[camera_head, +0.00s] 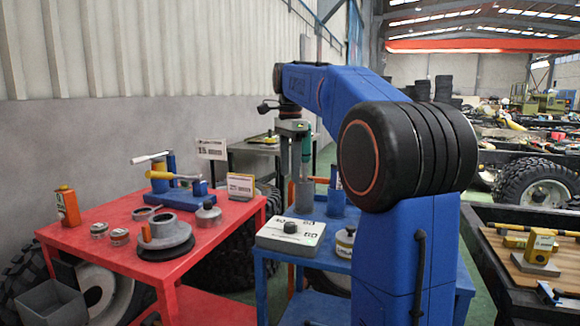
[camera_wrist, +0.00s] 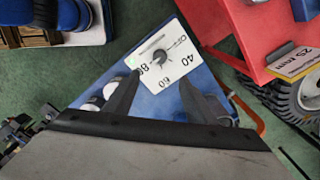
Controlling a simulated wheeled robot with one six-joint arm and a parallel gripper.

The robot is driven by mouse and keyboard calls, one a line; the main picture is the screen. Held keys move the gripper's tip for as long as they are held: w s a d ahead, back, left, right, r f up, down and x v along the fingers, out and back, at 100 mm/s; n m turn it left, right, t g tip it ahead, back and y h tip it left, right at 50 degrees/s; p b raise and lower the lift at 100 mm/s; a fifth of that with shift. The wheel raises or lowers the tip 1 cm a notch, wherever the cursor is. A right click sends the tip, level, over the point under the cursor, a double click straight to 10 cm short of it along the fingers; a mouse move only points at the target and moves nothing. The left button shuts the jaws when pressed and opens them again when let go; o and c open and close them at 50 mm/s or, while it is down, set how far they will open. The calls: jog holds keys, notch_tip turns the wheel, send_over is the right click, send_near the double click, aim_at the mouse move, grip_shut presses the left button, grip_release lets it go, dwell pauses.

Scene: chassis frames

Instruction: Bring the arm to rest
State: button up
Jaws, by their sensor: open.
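My blue arm reaches up and out over the blue table (camera_head: 268,262) in the head view. My gripper (camera_head: 293,150) points down above that table, and its fingertips are hard to make out there. In the wrist view my gripper (camera_wrist: 159,80) has its two dark fingers spread apart with nothing held between them. Beyond the fingertips, a white box with a dark knob and printed numbers (camera_wrist: 170,70) lies on the blue table (camera_wrist: 205,73). The same white box (camera_head: 307,243) sits on the blue table in the head view.
A red table (camera_head: 92,240) at left holds a grey round part on a dark disc (camera_head: 166,232), small jars, an orange bottle (camera_head: 67,207) and a blue vise-like tool (camera_head: 180,198). A grey cylinder (camera_head: 304,196) stands below my gripper. A dark-edged bench (camera_head: 505,275) is at right.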

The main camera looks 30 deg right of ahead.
jog(key=shift+r, duration=0.45)
jog(key=s+a+f+n+t, duration=0.1)
jog(key=s+a+f+n, duration=0.4)
jog(key=s, duration=0.3)
jog(key=s+a+f+n+t, duration=0.1)
jog(key=s+a+f+n, duration=0.45)
jog(key=s, duration=0.25)
jog(key=s+a+f+n+t, duration=0.2)
jog(key=s+a+f+n, duration=0.3)
jog(key=s+f+n, duration=0.4)
jog(key=s+f, duration=0.5)
jog(key=f, duration=0.3)
jog(key=shift+s+a+f+t, duration=0.2)
jog(key=shift+s+t, duration=0.1)
jog(key=shift+t, duration=0.1)
